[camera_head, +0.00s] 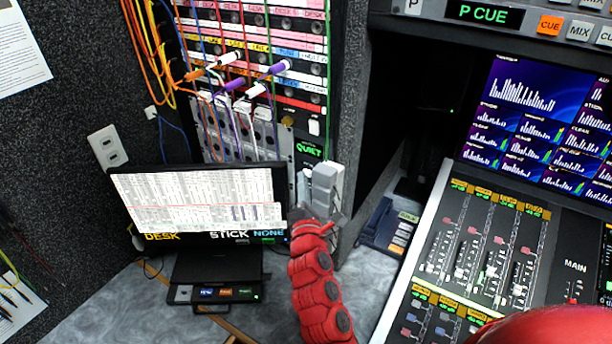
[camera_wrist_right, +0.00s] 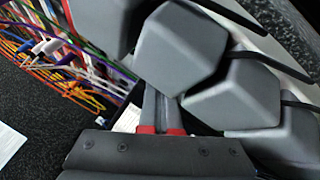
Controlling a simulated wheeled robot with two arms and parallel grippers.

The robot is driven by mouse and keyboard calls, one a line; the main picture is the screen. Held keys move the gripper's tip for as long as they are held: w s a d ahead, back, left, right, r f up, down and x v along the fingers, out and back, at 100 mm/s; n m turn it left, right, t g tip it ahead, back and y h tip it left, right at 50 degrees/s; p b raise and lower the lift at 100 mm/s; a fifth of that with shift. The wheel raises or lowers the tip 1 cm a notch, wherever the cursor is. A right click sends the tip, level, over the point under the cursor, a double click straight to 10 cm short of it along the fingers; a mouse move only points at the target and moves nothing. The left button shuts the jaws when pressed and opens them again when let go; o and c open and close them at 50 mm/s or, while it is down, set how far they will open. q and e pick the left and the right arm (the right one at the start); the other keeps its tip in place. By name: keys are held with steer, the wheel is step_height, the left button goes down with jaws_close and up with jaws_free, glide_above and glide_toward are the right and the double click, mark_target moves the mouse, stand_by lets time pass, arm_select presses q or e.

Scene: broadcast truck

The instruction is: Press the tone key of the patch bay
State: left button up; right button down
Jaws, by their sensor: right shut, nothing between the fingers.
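The patch bay (camera_head: 262,75) stands upright in the rack behind the monitor, with rows of jacks and orange, blue, purple, green and white cables. Near its lower right are a small white key (camera_head: 314,127), a yellow round button (camera_head: 288,121) and a green display reading QUIET (camera_head: 308,150). I cannot read which key is tone. My right gripper (camera_head: 317,190) is below that display, by the rack's right edge. It is shut and empty; contact with the bay cannot be told. In the right wrist view its fingers (camera_wrist_right: 161,108) run up behind grey blocks. My left gripper is not in view.
A monitor (camera_head: 200,200) showing DESK, STICK and NONE stands left of my right arm, above a small box (camera_head: 213,294). A mixing console (camera_head: 480,250) with faders is at the right. A small keypad (camera_head: 392,228) lies between. Cables hang in front of the bay.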

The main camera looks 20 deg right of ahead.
steer(key=s+a+b, duration=0.2)
steer(key=s+a, duration=0.1)
steer(key=a, duration=0.1)
steer(key=shift+s+a, duration=0.4)
stand_by(0.4)
